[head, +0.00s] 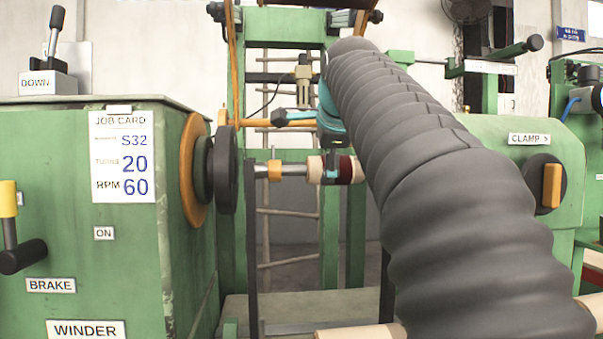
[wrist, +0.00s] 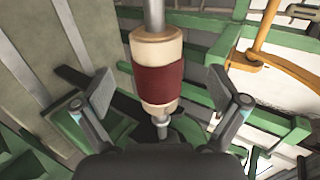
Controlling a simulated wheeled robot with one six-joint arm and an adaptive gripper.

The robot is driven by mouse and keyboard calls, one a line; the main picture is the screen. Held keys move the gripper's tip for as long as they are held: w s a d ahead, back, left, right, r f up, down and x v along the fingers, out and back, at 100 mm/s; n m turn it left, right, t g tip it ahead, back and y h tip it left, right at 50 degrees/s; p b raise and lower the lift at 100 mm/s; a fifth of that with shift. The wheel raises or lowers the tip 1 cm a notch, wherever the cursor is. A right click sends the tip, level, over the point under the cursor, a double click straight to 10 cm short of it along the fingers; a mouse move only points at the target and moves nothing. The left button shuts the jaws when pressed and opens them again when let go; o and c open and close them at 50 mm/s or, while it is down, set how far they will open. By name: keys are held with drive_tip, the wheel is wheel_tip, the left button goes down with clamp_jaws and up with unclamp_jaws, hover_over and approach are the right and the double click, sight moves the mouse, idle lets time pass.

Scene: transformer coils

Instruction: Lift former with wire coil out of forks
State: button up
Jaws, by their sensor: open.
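The former (head: 314,170) has cream ends and a dark red wire coil (head: 346,170) around its middle. It sits on a metal shaft (head: 293,170) that runs level between dark upright forks (head: 251,250); the right fork is mostly hidden behind my arm. In the wrist view the coil (wrist: 158,82) lies between the two fingers of my gripper (wrist: 163,95), with a visible gap on each side. My gripper (head: 332,166) is open around the former and holds nothing. Its contact with the former cannot be seen in the head view.
The green winder (head: 90,240) with a job card and dark faceplate (head: 226,168) stands left. A green clamp unit (head: 500,150) stands right. An orange rod (head: 262,123) crosses above the shaft. Another cream roll (head: 360,332) lies low in front. My ribbed arm hides much of the centre right.

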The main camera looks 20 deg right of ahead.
sight(322, 163)
drive_tip(key=shift+f+b+x, duration=0.2)
drive_tip(key=shift+b+x, duration=0.1)
drive_tip(key=shift+x, duration=2.55)
drive_tip(key=shift+s+a+r, duration=0.15)
clamp_jaws()
